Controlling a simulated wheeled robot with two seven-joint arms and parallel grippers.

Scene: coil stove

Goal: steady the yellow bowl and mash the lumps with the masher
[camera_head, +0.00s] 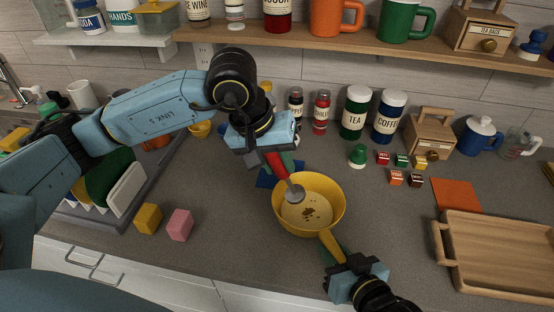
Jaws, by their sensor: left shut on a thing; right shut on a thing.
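The yellow bowl (337,192) stands on the grey counter and holds a pale content with several brown lumps (312,213). My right gripper (339,258) is shut on the bowl's yellow handle (328,242) at its near side. My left gripper (270,152) is shut on the red handle of the masher (277,164), above the bowl's far left side. The masher is tilted, and its grey head (295,193) is over the left inside of the bowl. I cannot tell whether the head touches the content.
A wooden tray (447,262) lies at the right, by an orange mat (456,194). Tea (355,113) and coffee (389,117) jars stand behind. A yellow block (148,218), a pink block (180,225) and a dish rack (128,214) are at the left.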

